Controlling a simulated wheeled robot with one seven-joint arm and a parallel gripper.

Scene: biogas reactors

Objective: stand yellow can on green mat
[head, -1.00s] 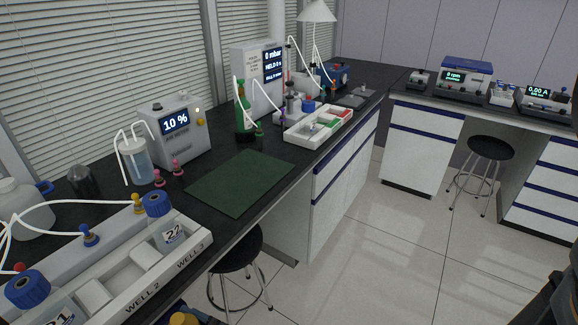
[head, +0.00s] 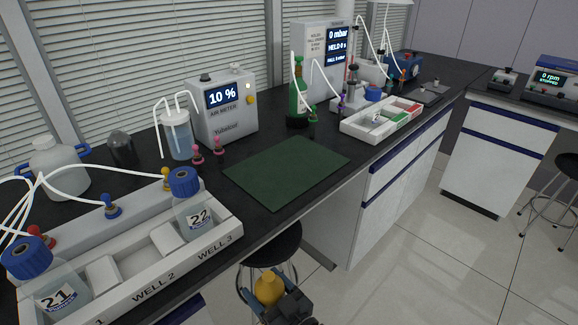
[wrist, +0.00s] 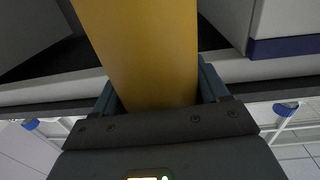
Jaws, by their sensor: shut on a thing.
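The yellow can (head: 268,287) shows low in the head view, in front of the bench edge and below its top. My gripper (head: 277,303) is shut on it. In the wrist view the can (wrist: 145,50) fills the upper middle, between the fingers of my gripper (wrist: 155,95); its far end is out of the picture. The green mat (head: 287,172) lies flat and bare on the black bench top, up and slightly right of the can in the head view.
A white well rack (head: 128,262) with bottles 21 and 22 (head: 193,212) stands left of the mat. Pink-topped fittings (head: 208,152) and the air meter (head: 224,105) stand behind it. A white sorting tray (head: 362,128) is to the right. A black stool (head: 278,243) stands under the bench edge.

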